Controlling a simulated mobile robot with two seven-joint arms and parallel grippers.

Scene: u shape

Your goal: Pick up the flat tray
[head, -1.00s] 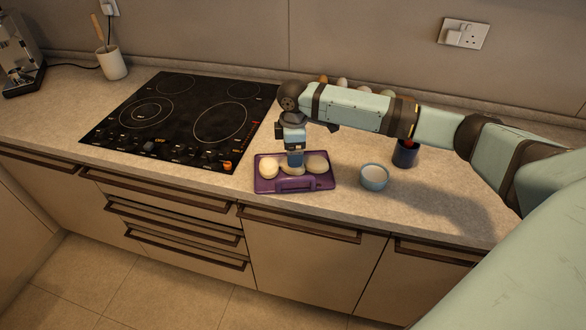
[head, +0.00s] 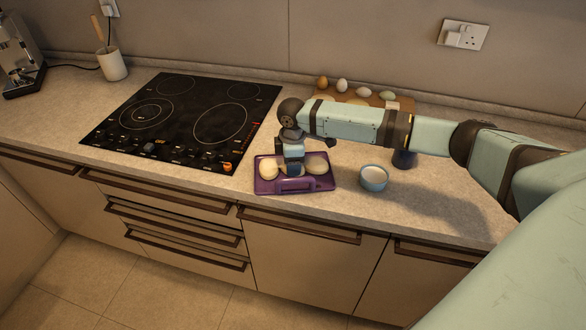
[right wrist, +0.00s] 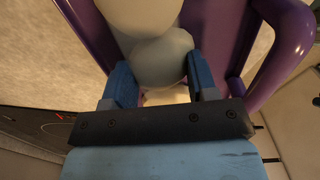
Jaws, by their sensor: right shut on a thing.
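A flat purple tray (head: 265,187) with a handle at its front lies on the counter, right of the hob. Pale round lumps, a left one (head: 269,171) and a right one (head: 316,164), sit on it. My right gripper (head: 292,170) points down over the tray's middle. In the right wrist view, its blue fingers (right wrist: 163,85) stand on either side of a pale round lump (right wrist: 163,58), with the purple tray (right wrist: 222,40) around it. The gripper hides the middle of the tray in the head view. My left gripper is not in view.
A small blue-white bowl (head: 374,178) stands just right of the tray. A dark cup (head: 404,158) is partly hidden by my arm. Behind it, a wooden board (head: 350,99) has several eggs. The black hob (head: 185,120) lies left. The counter's front edge is close to the tray.

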